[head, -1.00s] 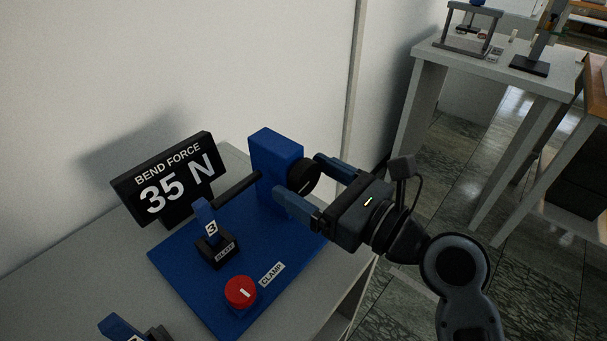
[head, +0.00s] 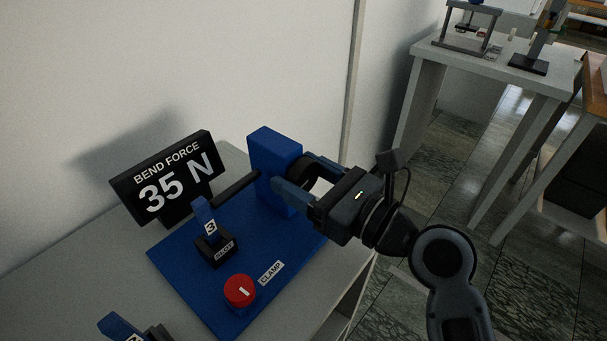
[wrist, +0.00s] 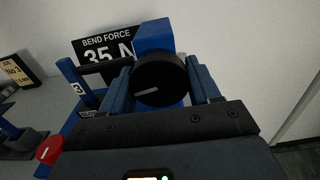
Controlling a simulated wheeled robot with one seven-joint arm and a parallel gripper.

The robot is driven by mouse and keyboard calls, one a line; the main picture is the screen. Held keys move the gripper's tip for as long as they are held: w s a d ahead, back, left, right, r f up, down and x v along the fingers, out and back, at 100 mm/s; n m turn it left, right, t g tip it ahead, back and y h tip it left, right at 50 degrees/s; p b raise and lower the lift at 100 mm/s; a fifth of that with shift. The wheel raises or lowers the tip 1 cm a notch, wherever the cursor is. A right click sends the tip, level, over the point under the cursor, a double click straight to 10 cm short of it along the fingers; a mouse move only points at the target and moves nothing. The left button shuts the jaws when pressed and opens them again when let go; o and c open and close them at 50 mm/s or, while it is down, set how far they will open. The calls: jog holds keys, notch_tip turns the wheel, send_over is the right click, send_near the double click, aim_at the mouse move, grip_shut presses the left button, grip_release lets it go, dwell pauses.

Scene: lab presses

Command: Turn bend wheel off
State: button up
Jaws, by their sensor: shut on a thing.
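The bend wheel is a black round knob (wrist: 160,79) with a pale pointer line, on the side of a blue block (head: 273,165). In the wrist view its line lies nearly level, tilted slightly up to the right. My gripper (head: 294,178) is shut on the wheel, with one blue finger on each side of it. In the head view the fingers and gripper body partly hide the wheel (head: 303,168). A black display (head: 168,180) reads "BEND FORCE 35 N".
A red clamp knob (head: 240,291) and a small blue post marked 3 (head: 205,217) stand on the blue base plate (head: 185,270). A black bar runs from the block toward the post. A white wall is close behind. Another table (head: 480,70) stands at the back right.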

jog(key=shift+n, duration=0.8)
jog(key=o, duration=1)
jog(key=shift+d, duration=0.1)
jog(key=v, duration=0.7)
jog(key=shift+s+d, duration=0.25)
